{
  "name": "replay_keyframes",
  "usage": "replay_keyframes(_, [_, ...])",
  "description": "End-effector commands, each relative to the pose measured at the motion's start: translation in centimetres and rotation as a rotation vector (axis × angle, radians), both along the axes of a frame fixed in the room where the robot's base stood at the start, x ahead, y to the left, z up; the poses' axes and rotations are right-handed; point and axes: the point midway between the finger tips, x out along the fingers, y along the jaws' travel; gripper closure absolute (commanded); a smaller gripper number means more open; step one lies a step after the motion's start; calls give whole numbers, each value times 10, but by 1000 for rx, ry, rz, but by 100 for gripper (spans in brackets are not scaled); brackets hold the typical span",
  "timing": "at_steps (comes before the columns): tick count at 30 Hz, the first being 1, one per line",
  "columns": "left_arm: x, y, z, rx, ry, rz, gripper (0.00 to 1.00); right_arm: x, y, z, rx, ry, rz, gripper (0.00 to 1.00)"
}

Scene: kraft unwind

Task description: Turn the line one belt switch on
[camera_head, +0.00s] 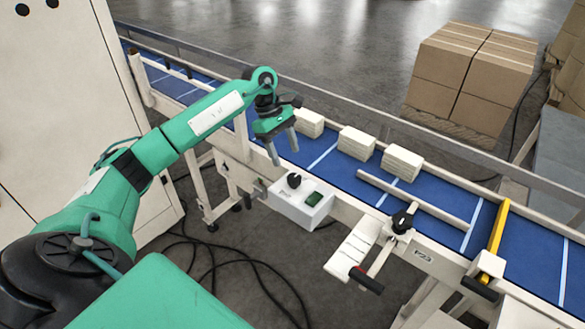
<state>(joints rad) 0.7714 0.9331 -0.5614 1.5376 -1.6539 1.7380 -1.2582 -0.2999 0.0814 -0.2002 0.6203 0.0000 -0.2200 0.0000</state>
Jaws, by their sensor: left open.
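A white control box (290,206) is mounted on the near side of the conveyor. It carries a black knob (294,180) and a dark green rectangular piece (313,199). I cannot tell which of these is the line one belt switch, or whether it is on. My left gripper (283,150) points down with its fingers apart and empty. It is above and slightly left of the black knob, apart from the box, near the belt's near rail. My right gripper is out of view.
The blue belt (330,170) carries several pale stacked blocks (356,142). A side guide with a black knob (402,222) and a yellow bar (498,228) stand to the right. A white cabinet (70,110) is at left. Cables (240,265) lie on the floor below.

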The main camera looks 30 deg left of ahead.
Motion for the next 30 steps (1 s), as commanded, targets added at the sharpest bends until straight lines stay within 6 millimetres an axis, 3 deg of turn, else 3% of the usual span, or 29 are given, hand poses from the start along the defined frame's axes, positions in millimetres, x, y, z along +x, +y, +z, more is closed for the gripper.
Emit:
replay_keyframes(4, [-2,-13,-24,-2,4,-1,40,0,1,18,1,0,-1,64])
replay_keyframes(12, [-2,-27,-61,-2,1,1,40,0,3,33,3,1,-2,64])
replay_keyframes(24, [-2,-29,-70,-1,-1,0,40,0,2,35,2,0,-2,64])
replay_keyframes(30, [-2,-29,-70,-1,-1,0,77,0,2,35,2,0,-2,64])
